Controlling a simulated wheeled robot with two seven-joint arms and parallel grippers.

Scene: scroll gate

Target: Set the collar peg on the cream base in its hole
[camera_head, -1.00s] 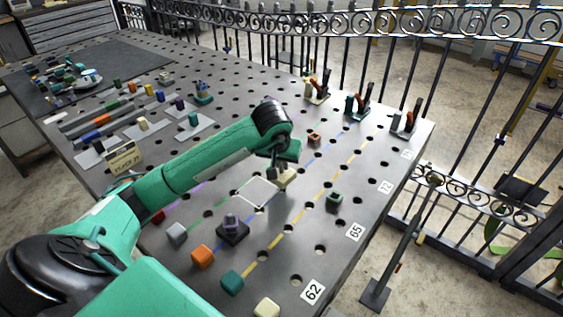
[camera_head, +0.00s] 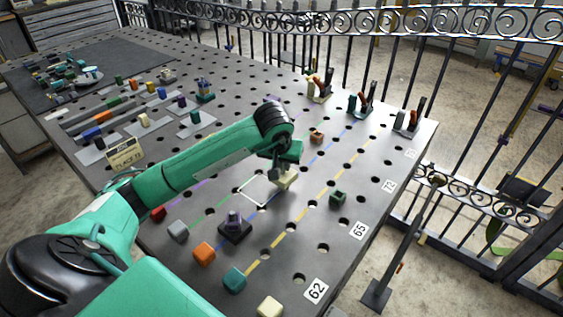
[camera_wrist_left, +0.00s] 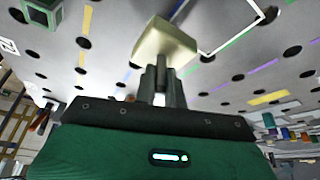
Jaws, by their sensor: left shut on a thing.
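My left gripper (camera_head: 284,168) is shut on the cream-based peg (camera_head: 288,181), beside the right corner of the white square outline (camera_head: 265,190). In the left wrist view the cream base (camera_wrist_left: 166,42) shows as a block just beyond the shut fingers (camera_wrist_left: 160,82). The fingers hide the collar and the upper part of the peg. I cannot tell whether the base touches the board or hangs just above it. The hole for it cannot be made out under the gripper. My right gripper is not in view.
A dark base with a purple peg (camera_head: 235,228) stands nearer me. A dark green socket block (camera_head: 338,198) and a brown one (camera_head: 317,137) stand to the right. Orange (camera_head: 204,253), teal (camera_head: 234,278) and cream (camera_head: 270,307) blocks line the near side. Toggle clamps (camera_head: 361,103) stand along the far edge.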

